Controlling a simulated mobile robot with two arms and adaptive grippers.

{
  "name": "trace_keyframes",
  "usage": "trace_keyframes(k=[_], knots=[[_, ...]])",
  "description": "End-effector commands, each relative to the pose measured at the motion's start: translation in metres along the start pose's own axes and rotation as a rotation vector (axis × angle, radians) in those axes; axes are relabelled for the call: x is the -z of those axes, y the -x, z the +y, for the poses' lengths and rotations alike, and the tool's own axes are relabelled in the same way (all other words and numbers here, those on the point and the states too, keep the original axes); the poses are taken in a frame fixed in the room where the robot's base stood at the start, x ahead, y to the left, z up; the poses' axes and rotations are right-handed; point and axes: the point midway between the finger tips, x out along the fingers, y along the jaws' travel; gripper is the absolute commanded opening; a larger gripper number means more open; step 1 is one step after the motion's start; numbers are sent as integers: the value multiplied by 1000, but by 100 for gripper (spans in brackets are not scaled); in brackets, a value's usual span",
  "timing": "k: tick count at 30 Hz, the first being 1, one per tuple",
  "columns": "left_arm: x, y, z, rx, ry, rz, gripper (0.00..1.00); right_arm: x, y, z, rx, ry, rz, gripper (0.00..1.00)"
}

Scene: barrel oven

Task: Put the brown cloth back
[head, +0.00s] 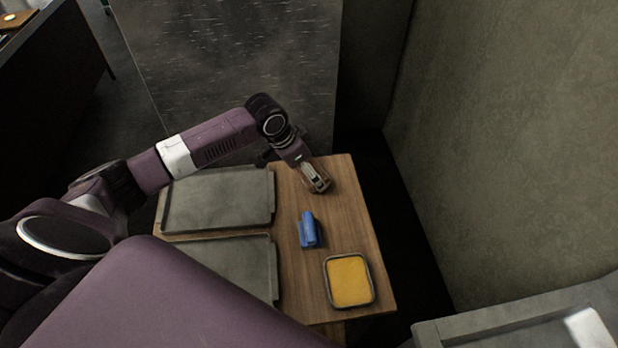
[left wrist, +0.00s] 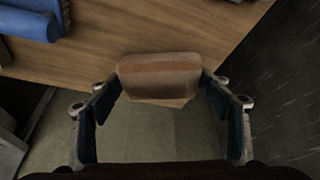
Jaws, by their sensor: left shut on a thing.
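The brown cloth (left wrist: 160,77) is a small rolled or folded piece held between the fingertips of my left gripper (left wrist: 160,88). In the head view my left gripper (head: 318,184) is over the far end of the wooden table (head: 343,215), and the cloth is mostly hidden by the fingers. In the left wrist view the cloth lies across the line of the table's edge, with floor showing beneath it. I cannot tell whether it touches the table. My right gripper is in neither view.
A grey-rimmed dish with yellow contents (head: 349,281) is at the near right. Two grey trays (head: 218,203) (head: 240,262) occupy the left side. A wall (head: 510,150) rises to the right.

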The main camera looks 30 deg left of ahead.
Motion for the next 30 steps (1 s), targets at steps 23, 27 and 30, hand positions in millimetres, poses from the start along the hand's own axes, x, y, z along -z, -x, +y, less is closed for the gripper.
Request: trace_keyframes(k=[23,27,30], knots=[[-15,-34,1,-1,0,-2,86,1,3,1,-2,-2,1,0],[-15,-34,1,-1,0,-2,89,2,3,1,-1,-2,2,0],[-15,-34,1,-1,0,-2,89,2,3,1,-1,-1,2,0]])
